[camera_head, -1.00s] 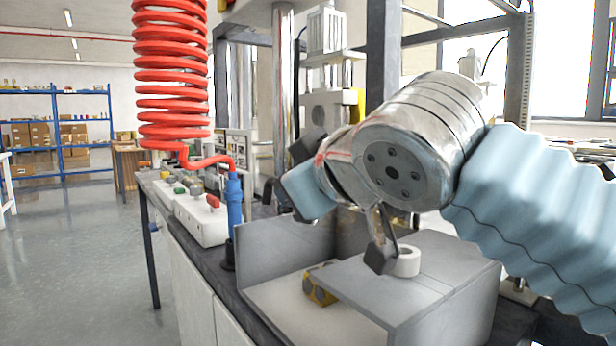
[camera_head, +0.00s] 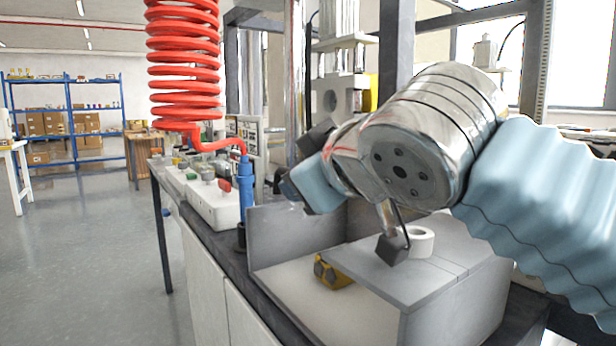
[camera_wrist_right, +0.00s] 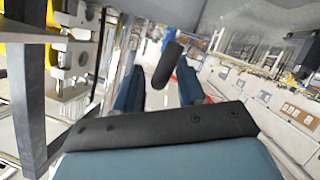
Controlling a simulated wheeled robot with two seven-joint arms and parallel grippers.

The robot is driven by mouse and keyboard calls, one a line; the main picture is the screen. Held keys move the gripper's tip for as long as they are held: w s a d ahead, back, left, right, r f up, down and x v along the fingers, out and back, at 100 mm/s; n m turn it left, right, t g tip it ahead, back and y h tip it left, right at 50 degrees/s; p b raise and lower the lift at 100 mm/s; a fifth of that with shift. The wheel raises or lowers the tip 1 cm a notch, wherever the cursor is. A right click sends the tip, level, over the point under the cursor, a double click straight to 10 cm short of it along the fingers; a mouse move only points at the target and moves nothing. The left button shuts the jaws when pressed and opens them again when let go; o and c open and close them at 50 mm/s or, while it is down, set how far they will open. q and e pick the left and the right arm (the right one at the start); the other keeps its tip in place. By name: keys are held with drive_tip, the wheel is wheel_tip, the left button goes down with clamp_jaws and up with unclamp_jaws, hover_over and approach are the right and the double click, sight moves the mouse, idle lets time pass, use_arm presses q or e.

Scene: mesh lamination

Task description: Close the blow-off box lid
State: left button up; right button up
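The grey blow-off box (camera_head: 455,310) stands on the bench in the head view, its front compartment open towards me. A grey panel (camera_head: 290,238) stands upright at its left side; I cannot tell which panel is the lid. A yellow and black object (camera_head: 330,272) lies inside. A white ring (camera_head: 421,241) rests on the flat top. My right gripper (camera_head: 297,168) is above and behind the box's left part, seen partly from behind. In the right wrist view its two blue fingers (camera_wrist_right: 160,72) are apart, with a dark rounded piece between or beyond them. My left gripper is not in view.
A red coiled hose (camera_head: 185,70) hangs at the left, ending in a blue fitting (camera_head: 247,188) beside the box. A white control box with coloured knobs (camera_head: 208,198) sits behind it on the bench. A press frame (camera_head: 395,50) stands behind my arm. Floor at left is clear.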

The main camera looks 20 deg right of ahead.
drive_tip(key=p+v, duration=0.1)
drive_tip(key=v, duration=1.2)
drive_tip(key=shift+s+r, duration=0.15)
drive_tip(key=shift+s, duration=0.25)
